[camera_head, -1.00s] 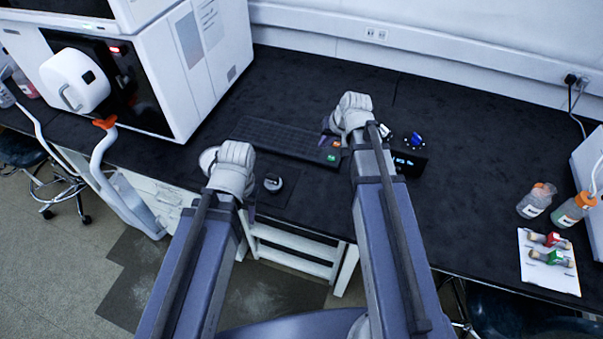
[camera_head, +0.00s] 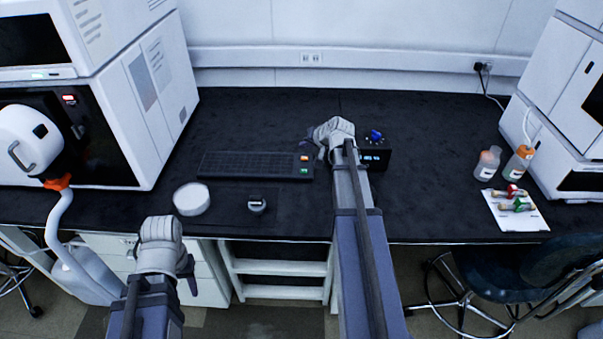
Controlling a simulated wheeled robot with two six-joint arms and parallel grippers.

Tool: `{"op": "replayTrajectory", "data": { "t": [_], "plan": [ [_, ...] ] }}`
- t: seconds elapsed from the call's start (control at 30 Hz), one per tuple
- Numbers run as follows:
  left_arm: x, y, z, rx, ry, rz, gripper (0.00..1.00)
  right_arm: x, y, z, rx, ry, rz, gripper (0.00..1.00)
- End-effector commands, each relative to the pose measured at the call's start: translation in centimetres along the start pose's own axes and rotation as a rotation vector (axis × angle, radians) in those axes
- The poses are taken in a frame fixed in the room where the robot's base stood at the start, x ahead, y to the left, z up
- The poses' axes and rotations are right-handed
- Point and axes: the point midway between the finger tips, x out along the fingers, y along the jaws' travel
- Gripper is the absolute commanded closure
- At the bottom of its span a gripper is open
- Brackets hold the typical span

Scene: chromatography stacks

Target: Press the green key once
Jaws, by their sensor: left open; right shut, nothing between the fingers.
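The green key (camera_head: 304,171) is at the right end of the black keyboard (camera_head: 245,166) on the dark bench. An orange key (camera_head: 305,158) sits just behind it. My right gripper (camera_head: 320,150) is shut and empty, just right of the keyboard's right end. Its fingertips are small and partly hidden by the wrist; I cannot tell their height above the bench. The green key shows uncovered. My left gripper (camera_head: 188,280) is open, low and in front of the bench's front edge, away from the keyboard. Its fingers are mostly hidden behind the wrist.
A black box with a blue display (camera_head: 375,157) and a blue knob on top stands right of my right gripper. A white round dish (camera_head: 191,199) and a small dark-capped item (camera_head: 257,205) stand in front of the keyboard. Bottles (camera_head: 487,163) and a white sheet with vials (camera_head: 529,222) are at right.

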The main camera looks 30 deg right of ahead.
Motion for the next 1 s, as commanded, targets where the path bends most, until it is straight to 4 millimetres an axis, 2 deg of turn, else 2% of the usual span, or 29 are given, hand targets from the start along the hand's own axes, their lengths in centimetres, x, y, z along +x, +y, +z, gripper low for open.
{"op": "replayTrajectory", "data": {
  "t": [0.17, 0.37, 0.8, 1.0],
  "plan": [
    [0.2, 0.0, 0.0, 0.000, 0.000, 0.000, 0.55, 0.1, 0.1, 0.2, -0.001, -0.001, 0.000, 1.00],
    [1.4, 0.1, -0.1, 0.000, 0.000, 0.000, 0.55, 1.0, 0.7, 0.8, -0.002, -0.002, 0.000, 1.00],
    [7.1, 0.7, -0.4, 0.001, 0.000, 0.000, 0.55, 5.0, 3.6, 3.7, -0.002, -0.002, 0.000, 1.00],
    [8.7, 0.8, -0.5, 0.001, 0.000, 0.000, 0.55, 6.1, 4.4, 4.5, -0.002, -0.002, 0.000, 1.00]
  ]
}}
